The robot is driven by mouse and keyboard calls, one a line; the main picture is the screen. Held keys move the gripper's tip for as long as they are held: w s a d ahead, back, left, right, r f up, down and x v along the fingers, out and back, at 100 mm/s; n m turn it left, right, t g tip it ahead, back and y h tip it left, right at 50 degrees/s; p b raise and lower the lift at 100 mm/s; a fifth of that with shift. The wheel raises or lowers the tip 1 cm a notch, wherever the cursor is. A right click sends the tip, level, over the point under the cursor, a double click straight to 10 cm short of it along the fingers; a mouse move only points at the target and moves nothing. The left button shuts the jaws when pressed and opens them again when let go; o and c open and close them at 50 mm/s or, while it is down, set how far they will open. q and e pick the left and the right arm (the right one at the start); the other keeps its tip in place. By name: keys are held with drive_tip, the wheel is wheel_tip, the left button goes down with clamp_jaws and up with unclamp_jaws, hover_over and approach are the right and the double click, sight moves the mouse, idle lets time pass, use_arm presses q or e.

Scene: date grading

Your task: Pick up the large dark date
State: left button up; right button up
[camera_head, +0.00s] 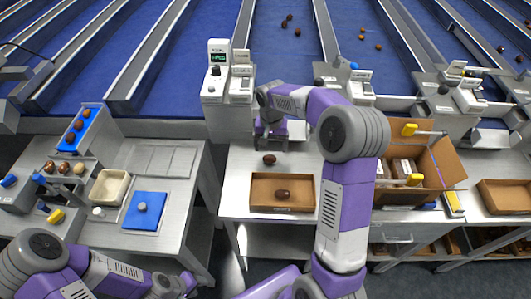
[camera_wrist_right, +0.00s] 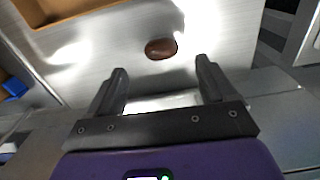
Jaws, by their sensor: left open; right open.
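A dark brown date (camera_head: 269,159) lies on the bare metal table, just behind the brown tray. It also shows in the right wrist view (camera_wrist_right: 160,48), ahead of the fingertips and roughly centred between them. A second dark date (camera_head: 283,194) lies inside the brown tray (camera_head: 257,206). Which of the two is larger is hard to tell. My right gripper (camera_head: 271,143) is open and empty, pointing down close to the date on the table, with no contact visible. My left gripper (camera_head: 177,286) is low at the left, open and away from the dates.
White weighing devices (camera_head: 217,85) stand behind the table, one with a dark date on top. An open cardboard box (camera_head: 441,160) stands to the right. The left table holds a blue mat (camera_head: 133,222), a cream tray (camera_head: 109,203) and several dates. Blue conveyor lanes run behind.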

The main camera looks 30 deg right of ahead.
sight(270, 156)
drive_tip(key=f+b, duration=0.1)
drive_tip(key=f, duration=0.5)
drive_tip(key=shift+a, duration=0.2)
drive_tip(key=c, duration=0.8)
